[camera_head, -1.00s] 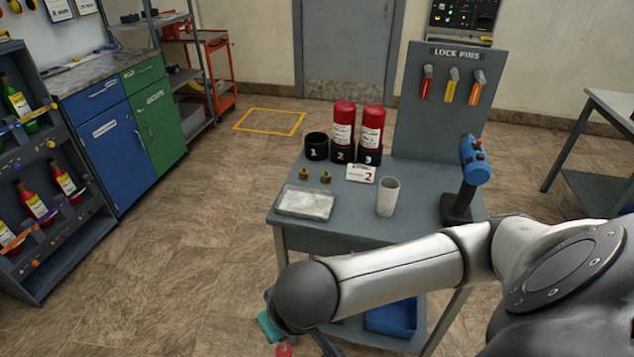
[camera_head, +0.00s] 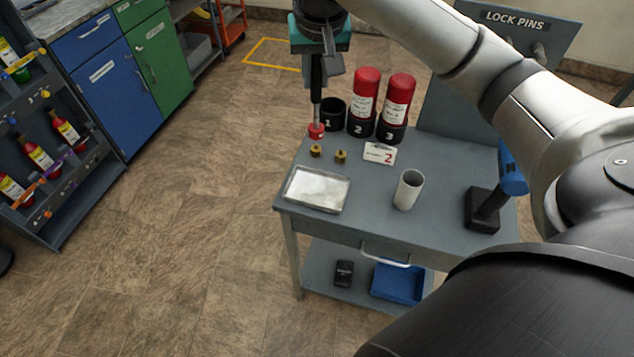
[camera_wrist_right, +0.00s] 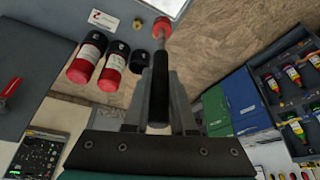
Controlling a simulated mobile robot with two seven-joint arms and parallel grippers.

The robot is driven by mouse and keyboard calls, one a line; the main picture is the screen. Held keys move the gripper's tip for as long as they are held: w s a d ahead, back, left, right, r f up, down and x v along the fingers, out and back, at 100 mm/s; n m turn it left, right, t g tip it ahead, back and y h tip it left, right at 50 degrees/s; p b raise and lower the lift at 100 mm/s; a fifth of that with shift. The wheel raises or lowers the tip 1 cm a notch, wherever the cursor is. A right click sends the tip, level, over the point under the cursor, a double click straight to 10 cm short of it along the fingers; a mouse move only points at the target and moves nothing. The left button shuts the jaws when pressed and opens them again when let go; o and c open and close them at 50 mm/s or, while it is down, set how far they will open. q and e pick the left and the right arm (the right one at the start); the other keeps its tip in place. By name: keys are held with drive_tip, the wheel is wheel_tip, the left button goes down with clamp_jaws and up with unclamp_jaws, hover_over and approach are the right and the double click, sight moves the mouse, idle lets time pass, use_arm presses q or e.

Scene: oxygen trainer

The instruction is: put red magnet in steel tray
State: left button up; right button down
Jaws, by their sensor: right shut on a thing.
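My right gripper (camera_head: 318,72) is shut on the black handle of a long tool, at the table's back left corner in the head view. The tool hangs upright, with the red magnet (camera_head: 316,131) at its lower end. The wrist view shows the black handle (camera_wrist_right: 158,90) between the fingers and the red magnet (camera_wrist_right: 162,27) beyond it. The steel tray (camera_head: 318,188) lies empty at the table's front left, nearer to me than the magnet. I cannot tell the magnet's exact height over the table. My left gripper is not in view.
Black cup 1 (camera_head: 333,114) stands just right of the magnet, beside two red-topped bottles (camera_head: 365,92) in holders. Two brass pieces (camera_head: 340,156) sit between magnet and tray. A white cup (camera_head: 409,189) and a blue tool on a stand (camera_head: 485,208) are to the right.

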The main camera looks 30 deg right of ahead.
drive_tip(key=shift+w+d, duration=0.1)
wheel_tip(320, 180, down, 19)
drive_tip(key=b, duration=0.3)
drive_tip(key=shift+f+b, duration=0.15)
drive_tip(key=shift+b, duration=0.25)
drive_tip(key=shift+f, duration=0.15)
drive_tip(key=c, duration=0.7)
unclamp_jaws()
drive_tip(key=shift+c, duration=0.2)
drive_tip(key=p, duration=0.3)
approach(320, 129)
wheel_tip(320, 129, down, 6)
drive_tip(key=shift+w+r, duration=0.1)
drive_tip(key=shift+r, duration=0.05)
